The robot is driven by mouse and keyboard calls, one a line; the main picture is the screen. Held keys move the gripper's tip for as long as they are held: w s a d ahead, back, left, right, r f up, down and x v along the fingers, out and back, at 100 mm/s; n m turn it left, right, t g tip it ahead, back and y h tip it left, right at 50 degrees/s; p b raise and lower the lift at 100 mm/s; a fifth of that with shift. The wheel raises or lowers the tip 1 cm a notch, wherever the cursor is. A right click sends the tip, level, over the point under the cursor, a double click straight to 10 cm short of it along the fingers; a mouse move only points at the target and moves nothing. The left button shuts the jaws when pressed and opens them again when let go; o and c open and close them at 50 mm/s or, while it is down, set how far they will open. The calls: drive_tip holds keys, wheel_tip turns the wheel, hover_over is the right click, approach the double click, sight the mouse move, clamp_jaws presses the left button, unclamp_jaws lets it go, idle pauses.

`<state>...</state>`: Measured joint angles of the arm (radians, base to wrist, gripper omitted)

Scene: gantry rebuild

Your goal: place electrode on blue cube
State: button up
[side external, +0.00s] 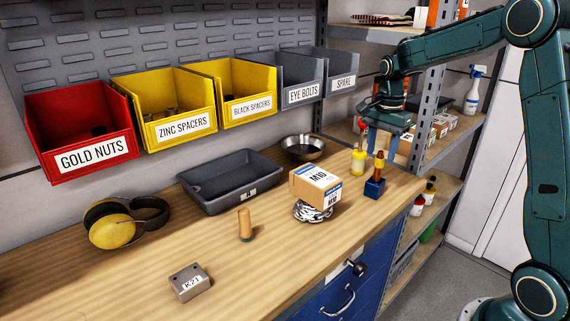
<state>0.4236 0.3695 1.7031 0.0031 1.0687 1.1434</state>
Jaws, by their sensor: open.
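A blue cube (374,188) sits near the right end of the wooden bench. A slim piece with a reddish-brown lower part and a yellowish top, which looks like the electrode (379,165), stands upright on the blue cube. My gripper (378,146) is open and points down, just above the top of this piece. Its blue fingers are apart, and nothing shows held between them. Whether a finger touches the piece cannot be told from this side view.
A yellow and red item (358,161) stands close left of the cube. A cardboard box (316,186) rests on a coiled chain (313,212). A metal bowl (302,148), a grey tray (212,204) and a tan peg (244,223) stand farther left.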

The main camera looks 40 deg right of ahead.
sight(380, 156)
wheel_tip(380, 156, up, 10)
idle(0.5)
drive_tip(key=shift+a, duration=0.1)
idle(0.4)
drive_tip(key=s+a+r+n+t, duration=0.3)
drive_tip(key=s+a+n, duration=0.6)
drive_tip(key=s+a, duration=0.3)
drive_tip(key=s+a+f+n+t, duration=0.1)
drive_tip(key=s+a+f+n, duration=0.1)
drive_tip(key=s+a+n, duration=0.1)
drive_tip(key=s+a+f+n+t, duration=0.1)
drive_tip(key=s+a+f+n, duration=0.2)
drive_tip(key=s+n, duration=0.3)
drive_tip(key=shift+s+a+t, duration=0.15)
drive_tip(key=shift+s+t, duration=0.15)
drive_tip(key=shift+s, duration=0.7)
drive_tip(key=shift+f, duration=0.1)
